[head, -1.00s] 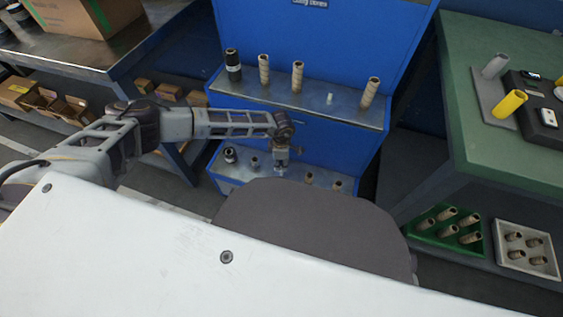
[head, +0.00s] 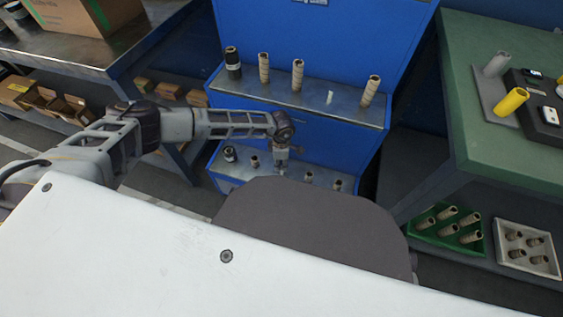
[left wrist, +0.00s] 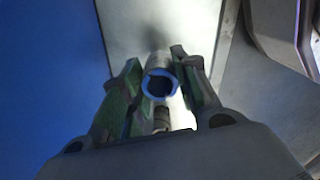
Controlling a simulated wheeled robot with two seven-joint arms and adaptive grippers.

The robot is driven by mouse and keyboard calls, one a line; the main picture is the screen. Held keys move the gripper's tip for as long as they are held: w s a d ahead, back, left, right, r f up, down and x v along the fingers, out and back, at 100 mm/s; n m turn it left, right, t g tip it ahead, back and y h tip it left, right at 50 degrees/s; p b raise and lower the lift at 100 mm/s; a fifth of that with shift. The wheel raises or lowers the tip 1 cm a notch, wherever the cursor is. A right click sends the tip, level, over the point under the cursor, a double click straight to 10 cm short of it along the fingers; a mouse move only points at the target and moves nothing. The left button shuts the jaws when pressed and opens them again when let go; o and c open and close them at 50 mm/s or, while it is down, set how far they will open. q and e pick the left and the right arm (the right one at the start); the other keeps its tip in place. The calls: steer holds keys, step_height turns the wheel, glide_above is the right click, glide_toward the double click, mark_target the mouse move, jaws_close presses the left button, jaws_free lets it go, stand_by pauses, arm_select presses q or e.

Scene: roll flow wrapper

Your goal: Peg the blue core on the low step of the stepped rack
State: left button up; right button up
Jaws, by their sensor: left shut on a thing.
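The stepped rack (head: 300,130) is blue with metal steps. Its low step (head: 214,165) carries a dark core (head: 230,154) and several short tan cores, with a gap between the tan core (head: 254,161) and another tan core (head: 309,177). I cannot tell whether the core touches the step or a peg. My right gripper is not in view.
The rack's upper step (head: 310,97) holds a dark core, several tall tan cores and a bare peg (head: 330,97). At right, a green table (head: 490,150) holds a yellow tube (head: 511,101); green (head: 440,235) and white (head: 525,262) trays of cores sit below it.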

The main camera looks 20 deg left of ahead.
arm_select(q)
steer(key=shift+f+b, duration=0.95)
steer(key=shift+f, duration=0.7)
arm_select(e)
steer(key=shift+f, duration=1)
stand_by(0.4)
arm_select(q)
steer(key=o, duration=1.4)
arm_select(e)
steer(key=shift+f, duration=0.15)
arm_select(q)
steer(key=shift+r+p, duration=1.1)
steer(key=shift+r, duration=0.2)
steer(key=shift+r+p, duration=0.6)
steer(key=shift+r, duration=0.1)
steer(key=shift+r+p, duration=1.55)
steer(key=shift+r, duration=0.45)
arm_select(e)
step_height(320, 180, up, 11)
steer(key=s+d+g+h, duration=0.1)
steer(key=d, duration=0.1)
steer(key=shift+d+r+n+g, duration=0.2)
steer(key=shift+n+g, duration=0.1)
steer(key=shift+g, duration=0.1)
